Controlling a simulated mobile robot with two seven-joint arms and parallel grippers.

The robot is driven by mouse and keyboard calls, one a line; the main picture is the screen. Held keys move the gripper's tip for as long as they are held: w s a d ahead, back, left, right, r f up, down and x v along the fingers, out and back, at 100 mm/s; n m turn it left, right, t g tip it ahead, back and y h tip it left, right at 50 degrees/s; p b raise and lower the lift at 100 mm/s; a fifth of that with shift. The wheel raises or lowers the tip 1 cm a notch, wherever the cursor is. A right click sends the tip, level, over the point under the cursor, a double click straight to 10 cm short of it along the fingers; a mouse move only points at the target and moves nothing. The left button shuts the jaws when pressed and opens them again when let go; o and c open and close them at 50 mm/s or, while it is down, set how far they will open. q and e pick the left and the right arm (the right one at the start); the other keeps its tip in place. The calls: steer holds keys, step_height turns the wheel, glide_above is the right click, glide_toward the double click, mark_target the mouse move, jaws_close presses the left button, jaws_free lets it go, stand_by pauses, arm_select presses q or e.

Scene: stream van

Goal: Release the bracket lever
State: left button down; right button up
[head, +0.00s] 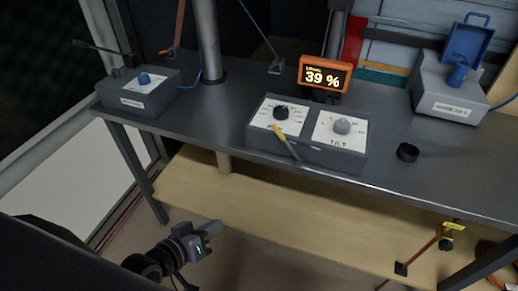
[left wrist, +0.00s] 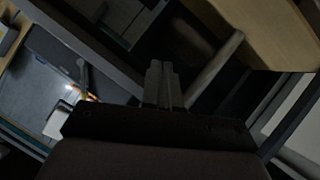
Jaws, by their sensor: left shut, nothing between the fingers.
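No part is marked as the bracket lever, so I cannot tell for certain which one it is. A yellow lever (head: 286,143) slants down over the front edge of the dial box on the bench. A yellow handle (head: 453,226) sits on an orange rod at the lower right, below the bench top. A black lever arm (head: 95,47) sticks out from the grey box at the left. My left gripper (head: 217,228) is shut and empty, low in front of the bench and apart from all of these. Its closed fingers show in the left wrist view (left wrist: 165,85). My right gripper is not in view.
The dark bench top (head: 215,115) carries a dial box marked TILT (head: 310,160), a 39 % display (head: 324,76), a grey box with a blue knob (head: 140,92), a blue-lidded box (head: 450,90) and a black ring (head: 407,152). A wooden shelf (head: 290,210) lies below.

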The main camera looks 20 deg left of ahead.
mark_target(287, 144)
arm_select(q)
steer(key=w+a+r+n+t+h+b, duration=0.3)
steer(key=w+r+n+t+h+b, duration=0.2)
steer(key=b, duration=0.9)
steer(key=w+r+n+h, duration=0.2)
steer(key=w+r+n, duration=0.2)
steer(key=r+n, duration=0.2)
steer(key=shift+r+n+h, duration=0.2)
steer(key=shift+n+h, duration=0.2)
steer(key=shift+n, duration=0.3)
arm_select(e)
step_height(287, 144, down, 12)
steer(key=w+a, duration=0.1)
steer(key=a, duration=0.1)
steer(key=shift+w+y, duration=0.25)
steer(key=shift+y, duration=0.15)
